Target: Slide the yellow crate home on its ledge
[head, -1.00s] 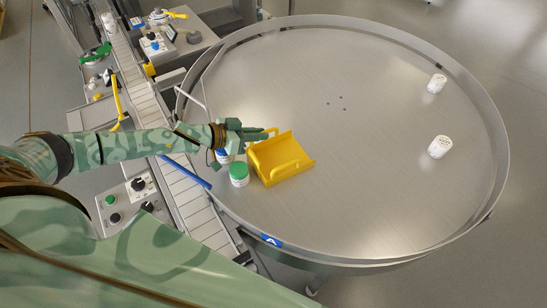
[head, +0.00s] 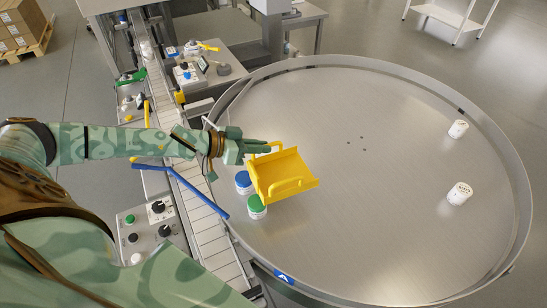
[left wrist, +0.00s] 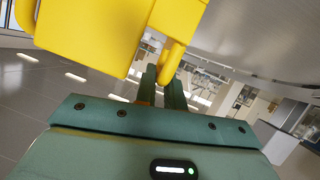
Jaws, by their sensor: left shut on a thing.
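The yellow crate (head: 290,167) is held over the left part of the large round metal table (head: 400,215) in the head view. It looks tilted, with an open side and a looped handle on each of two sides. My left gripper (head: 266,147) is shut on the handle at its upper left. In the left wrist view the crate (left wrist: 95,30) fills the upper left, and its handle (left wrist: 172,62) runs down between the fingers (left wrist: 171,88). I cannot make out the crate's ledge. My right gripper is not in view.
A blue-lidded jar (head: 243,182) and a green-lidded jar (head: 257,206) stand just below left of the crate. A conveyor (head: 196,200) with a blue bar (head: 200,190) runs along the left. The table's middle is clear.

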